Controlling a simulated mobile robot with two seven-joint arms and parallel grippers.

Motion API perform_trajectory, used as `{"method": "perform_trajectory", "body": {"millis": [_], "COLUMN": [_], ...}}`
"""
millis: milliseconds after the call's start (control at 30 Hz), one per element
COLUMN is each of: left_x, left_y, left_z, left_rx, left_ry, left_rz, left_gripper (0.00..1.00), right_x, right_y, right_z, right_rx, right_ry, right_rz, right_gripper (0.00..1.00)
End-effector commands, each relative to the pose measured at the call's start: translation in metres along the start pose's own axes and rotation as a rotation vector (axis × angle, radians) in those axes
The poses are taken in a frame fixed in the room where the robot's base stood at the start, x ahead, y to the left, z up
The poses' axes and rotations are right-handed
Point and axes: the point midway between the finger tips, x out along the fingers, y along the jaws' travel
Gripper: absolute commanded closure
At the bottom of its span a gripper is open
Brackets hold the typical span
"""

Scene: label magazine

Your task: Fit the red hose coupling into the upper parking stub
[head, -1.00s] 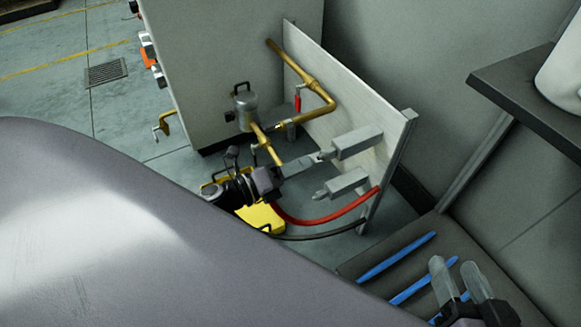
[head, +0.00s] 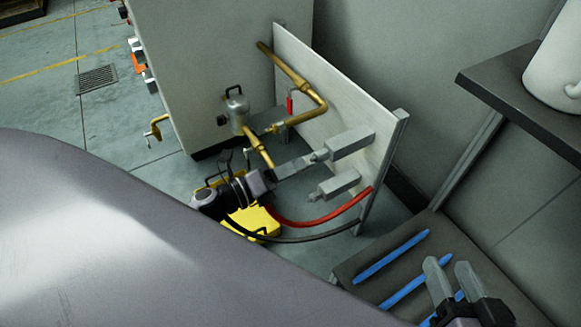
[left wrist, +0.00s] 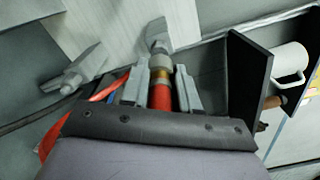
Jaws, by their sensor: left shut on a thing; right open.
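My left gripper (head: 294,168) is shut on the red hose coupling (left wrist: 161,97), whose red body, brass band and grey collar show between the fingers in the left wrist view. The fingers hide the coupling in the head view. The upper parking stub (head: 349,142) is a grey block with a nozzle on the pale panel. It also shows in the left wrist view (left wrist: 158,33), in line with the coupling's collar; I cannot tell whether they touch or overlap. The lower parking stub (head: 340,184) is empty below it. My right gripper (head: 450,267) is open and empty.
A red hose (head: 325,217) and a black hose (head: 310,238) curve below the stubs. Brass pipes (head: 315,92) run along the pale panel (head: 310,62). Blue strips (head: 390,257) lie on a dark surface near my right gripper. A yellow object (head: 254,222) sits on the floor.

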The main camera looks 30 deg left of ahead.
Motion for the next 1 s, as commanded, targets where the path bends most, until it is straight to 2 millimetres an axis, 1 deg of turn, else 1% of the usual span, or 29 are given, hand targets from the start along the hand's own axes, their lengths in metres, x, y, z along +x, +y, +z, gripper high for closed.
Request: {"method": "perform_trajectory", "body": {"millis": [633,1000], "left_x": [0.0005,0.0085], "left_y": [-0.0005,-0.0005], "left_z": [0.0004,0.0001], "left_rx": [0.001,0.000], "left_ry": [0.000,0.000], "left_rz": [-0.001,-0.002], "left_gripper": [1.00,1.00], "right_x": [0.0015,0.0022], "right_y": [0.0005,0.0001], "right_z": [-0.0040,-0.0037], "right_rx": [-0.004,0.002], "right_ry": [0.009,0.012], "right_rz": [0.000,0.001], "right_gripper": [0.51,0.51]}}
